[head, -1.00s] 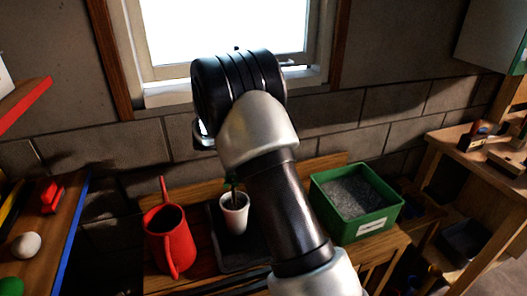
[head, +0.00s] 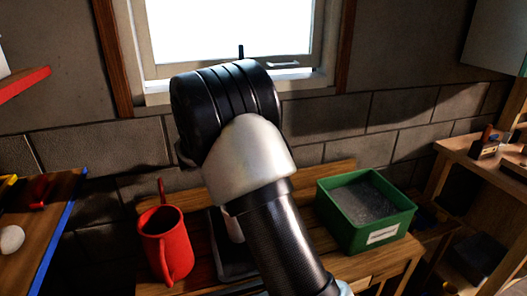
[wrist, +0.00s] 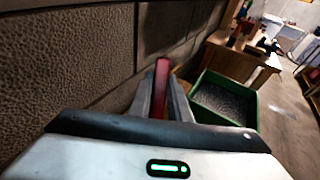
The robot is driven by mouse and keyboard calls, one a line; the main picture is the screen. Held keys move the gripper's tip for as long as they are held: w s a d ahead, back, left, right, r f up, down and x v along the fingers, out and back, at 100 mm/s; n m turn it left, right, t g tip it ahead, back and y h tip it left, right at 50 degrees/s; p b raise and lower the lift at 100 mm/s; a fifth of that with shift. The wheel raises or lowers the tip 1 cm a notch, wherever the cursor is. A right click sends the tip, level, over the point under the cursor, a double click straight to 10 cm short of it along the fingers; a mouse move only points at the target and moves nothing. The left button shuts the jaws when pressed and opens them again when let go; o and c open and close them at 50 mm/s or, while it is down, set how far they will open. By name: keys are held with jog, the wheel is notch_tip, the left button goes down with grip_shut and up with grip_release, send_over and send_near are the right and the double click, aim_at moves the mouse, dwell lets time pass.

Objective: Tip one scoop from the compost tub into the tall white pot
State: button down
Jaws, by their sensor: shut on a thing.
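The green compost tub (head: 328,208), with a pale label and dark grey grainy compost in it, stands on the right of the wooden bench. It also shows in the wrist view (wrist: 206,76), right of the fingers. A sliver of the white pot (head: 233,228) shows on a dark tray; my arm hides most of it and its plant. My gripper (wrist: 164,98) is shut on a red bar (wrist: 162,72) that looks like the scoop's handle. The scoop's bowl and any load are hidden. In the head view my arm hides the gripper.
A red watering can (head: 166,246) stands left of the dark tray (head: 232,262). The block wall (wrist: 75,60) runs close along the left of the wrist view. A window (head: 228,35) is behind the bench. Wooden shelves (head: 470,155) stand at the right.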

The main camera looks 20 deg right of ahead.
jog(key=shift+s+a+r+t+h+b, duration=0.35)
jog(key=shift+a+h+b, duration=0.3)
jog(key=shift+b, duration=0.5)
jog(key=shift+s+a+r+t+h+b, duration=0.3)
jog(key=shift+a+h+b, duration=0.3)
jog(key=shift+b, duration=0.55)
jog(key=shift+s+a+r+t+h+b, duration=0.35)
jog(key=shift+a+r+t+h+b, duration=0.15)
jog(key=shift+b, duration=0.2)
jog(key=shift+r, duration=0.1)
notch_tip(320, 180, up, 6)
jog(key=p, duration=0.5)
